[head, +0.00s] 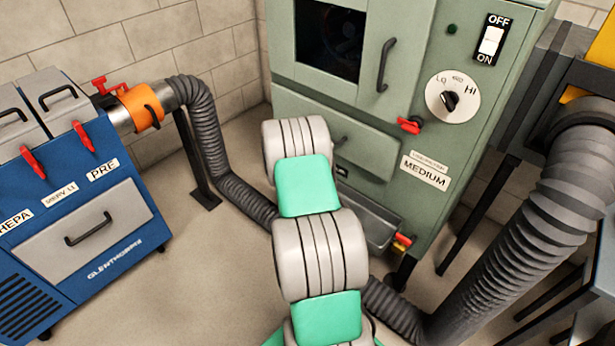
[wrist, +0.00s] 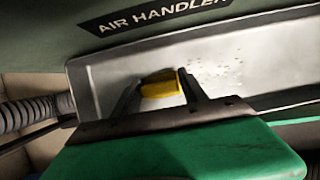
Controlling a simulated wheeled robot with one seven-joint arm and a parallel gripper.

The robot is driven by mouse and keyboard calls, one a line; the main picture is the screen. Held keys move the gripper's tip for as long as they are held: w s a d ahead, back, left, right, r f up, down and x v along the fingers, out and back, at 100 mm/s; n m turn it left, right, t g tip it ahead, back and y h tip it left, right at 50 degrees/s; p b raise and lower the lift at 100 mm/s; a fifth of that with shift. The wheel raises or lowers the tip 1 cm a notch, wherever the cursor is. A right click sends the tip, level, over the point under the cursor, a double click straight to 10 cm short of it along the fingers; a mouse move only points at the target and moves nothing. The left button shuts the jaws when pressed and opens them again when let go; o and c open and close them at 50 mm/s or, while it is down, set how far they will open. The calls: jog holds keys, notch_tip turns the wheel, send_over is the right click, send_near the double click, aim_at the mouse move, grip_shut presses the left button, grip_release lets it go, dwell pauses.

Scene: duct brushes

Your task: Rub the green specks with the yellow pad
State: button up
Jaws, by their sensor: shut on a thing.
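My gripper (wrist: 159,82) is shut on the yellow pad (wrist: 160,90), which sits between the two dark fingers in the wrist view. The pad is over the pale metal tray, left of the specks. Whether it touches the surface I cannot tell. The small green specks (wrist: 222,68) are scattered on the tray to the right of the pad; their colour is faint at this size. In the head view my arm hides the gripper, the pad and the specks.
The metal tray (head: 367,224) is at the base of the green air handler cabinet (head: 345,108). The tray rim and the "AIR HANDLER" panel (wrist: 160,14) bound the space. A grey ribbed hose (head: 212,140) runs left to a blue unit (head: 85,205). A larger hose (head: 530,220) stands right.

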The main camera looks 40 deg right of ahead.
jog(key=shift+s+d+f+p, duration=0.1)
jog(key=shift+s+d+p, duration=0.1)
jog(key=shift+s+p, duration=1.3)
jog(key=shift+s+d+f+p, duration=0.15)
jog(key=shift+s+p, duration=0.35)
jog(key=shift+s, duration=1.9)
jog(key=shift+s+d+r+p, duration=0.15)
jog(key=shift+s+p, duration=0.65)
jog(key=shift+s, duration=0.75)
jog(key=shift+s+d+r+p, duration=0.15)
jog(key=shift+s+p, duration=0.65)
jog(key=shift+s, duration=0.75)
notch_tip(320, 180, up, 6)
jog(key=p, duration=0.4)
jog(key=shift+p, duration=0.35)
jog(key=shift+r, duration=0.15)
notch_tip(320, 180, up, 3)
jog(key=shift+f+p, duration=0.1)
jog(key=shift+p, duration=1.1)
